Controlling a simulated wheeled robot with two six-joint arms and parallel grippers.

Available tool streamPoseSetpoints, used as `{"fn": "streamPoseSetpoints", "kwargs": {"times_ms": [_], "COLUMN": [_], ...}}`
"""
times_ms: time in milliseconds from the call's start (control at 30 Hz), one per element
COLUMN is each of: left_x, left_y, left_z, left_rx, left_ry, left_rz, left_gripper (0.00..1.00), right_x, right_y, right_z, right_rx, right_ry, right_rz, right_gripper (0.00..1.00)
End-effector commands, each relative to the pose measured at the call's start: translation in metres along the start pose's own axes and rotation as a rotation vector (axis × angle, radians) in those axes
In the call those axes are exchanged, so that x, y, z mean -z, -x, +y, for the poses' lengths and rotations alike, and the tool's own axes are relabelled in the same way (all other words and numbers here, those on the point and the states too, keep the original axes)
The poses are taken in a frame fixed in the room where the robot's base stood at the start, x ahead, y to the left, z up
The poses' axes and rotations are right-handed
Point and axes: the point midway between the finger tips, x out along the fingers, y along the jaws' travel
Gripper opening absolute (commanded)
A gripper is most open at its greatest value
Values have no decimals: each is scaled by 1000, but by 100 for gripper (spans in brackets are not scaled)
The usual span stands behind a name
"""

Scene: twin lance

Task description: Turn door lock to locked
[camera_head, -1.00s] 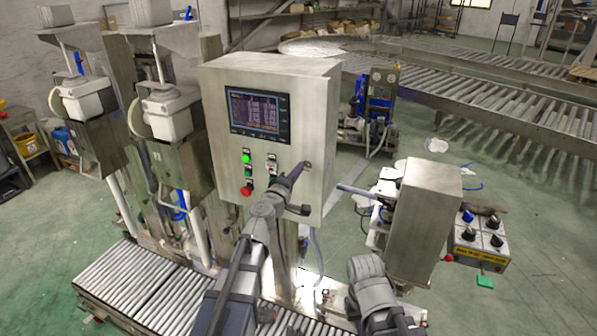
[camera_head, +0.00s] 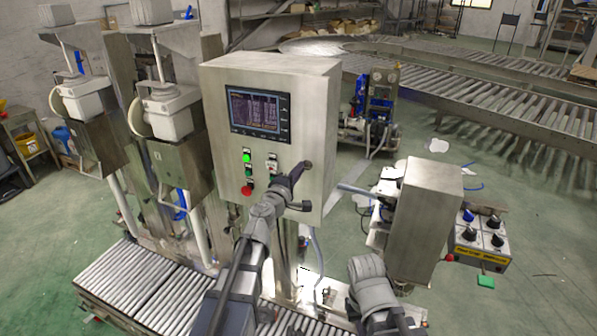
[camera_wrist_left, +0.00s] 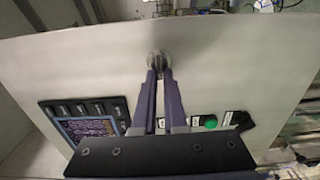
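The door lock (camera_wrist_left: 157,60) is a small round metal fitting on the door of a steel control cabinet (camera_head: 285,125). In the wrist view my left gripper (camera_wrist_left: 159,74) has its two dark fingers close together with their tips at the lock, a narrow gap between them. They appear closed on the lock's small turning piece, which they mostly hide. In the head view my left gripper (camera_head: 302,168) reaches the right side of the cabinet's front. The lock's exact angle cannot be made out. My right arm shows at the bottom, but its gripper does not.
The cabinet front carries a screen (camera_head: 259,114), a green lit button (camera_head: 247,157) and a red button (camera_head: 247,189). A steel box (camera_head: 425,220) stands to the right. A roller conveyor (camera_head: 140,290) runs below, at the left.

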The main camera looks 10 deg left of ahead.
Motion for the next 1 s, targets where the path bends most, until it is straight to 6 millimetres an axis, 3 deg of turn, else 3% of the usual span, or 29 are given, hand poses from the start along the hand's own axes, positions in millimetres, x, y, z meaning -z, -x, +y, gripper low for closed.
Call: {"fn": "streamPoseSetpoints", "kwargs": {"times_ms": [267, 667, 1000], "left_x": [0, 0, -1], "left_y": [0, 10, 62], "left_z": [0, 0, 0], "left_rx": [0, 0, 0], "left_ry": [-1, -1, -1], "left_rz": [0, 0, 1], "left_gripper": [39, 39, 39], "right_x": [0, 0, 0], "right_y": [0, 0, 0], "right_z": [0, 0, 0], "right_rx": [0, 0, 0], "right_ry": [0, 0, 0], "right_rz": [0, 0, 0], "right_gripper": [0, 0, 0]}}
